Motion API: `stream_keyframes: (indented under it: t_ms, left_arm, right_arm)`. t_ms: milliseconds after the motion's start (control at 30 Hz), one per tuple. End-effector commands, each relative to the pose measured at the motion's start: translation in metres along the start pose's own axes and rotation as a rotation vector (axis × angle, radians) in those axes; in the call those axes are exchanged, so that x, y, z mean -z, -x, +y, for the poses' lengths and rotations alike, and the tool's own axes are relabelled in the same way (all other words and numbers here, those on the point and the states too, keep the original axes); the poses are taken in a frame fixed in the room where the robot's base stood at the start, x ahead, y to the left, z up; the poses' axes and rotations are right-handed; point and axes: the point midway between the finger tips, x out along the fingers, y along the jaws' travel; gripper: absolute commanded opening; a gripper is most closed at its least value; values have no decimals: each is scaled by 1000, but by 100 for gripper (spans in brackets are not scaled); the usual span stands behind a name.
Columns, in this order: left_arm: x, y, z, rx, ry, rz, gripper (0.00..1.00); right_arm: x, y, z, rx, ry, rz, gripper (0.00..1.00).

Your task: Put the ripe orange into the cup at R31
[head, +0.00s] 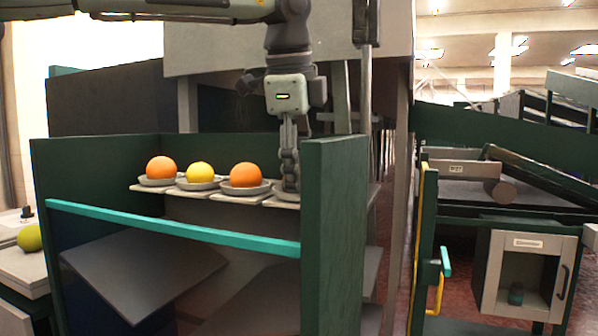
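Two orange fruits, the left one (161,168) and the right one (245,175), sit in shallow grey cups on a row of grey slats. A yellow fruit (200,172) sits in a cup between them. A fourth grey cup (287,194) is at the right end of the row. My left gripper (289,183) points straight down over this fourth cup, its fingertips at or in it. Its fingers are seen nearly edge-on, and no fruit shows between them. Whether they touch the cup is unclear. My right gripper is out of view. No R31 label is readable.
A dark green panel (332,220) stands close right of the gripper, and a teal rail (170,228) crosses the front. A green fruit (29,238) lies on a grey surface at far left. At right are a labelled grey box (455,168) and a small cabinet (525,270).

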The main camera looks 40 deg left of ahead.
Motion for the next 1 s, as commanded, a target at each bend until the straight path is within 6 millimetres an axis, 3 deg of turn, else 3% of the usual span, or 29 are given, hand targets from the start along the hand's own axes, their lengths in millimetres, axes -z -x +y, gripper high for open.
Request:
stream_keyframes:
  t_ms: [400,500,700,1000]
  left_arm:
    - [0,2,0,0,0,0,63]
    - [0,7,-1,2,0,0,63]
    - [0,52,-2,6,1,-2,63]
    - [0,108,-2,1,-1,2,63]
  right_arm:
    - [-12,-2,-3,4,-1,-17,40]
    - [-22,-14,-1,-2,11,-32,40]
    - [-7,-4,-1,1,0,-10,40]
    - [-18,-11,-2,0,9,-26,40]
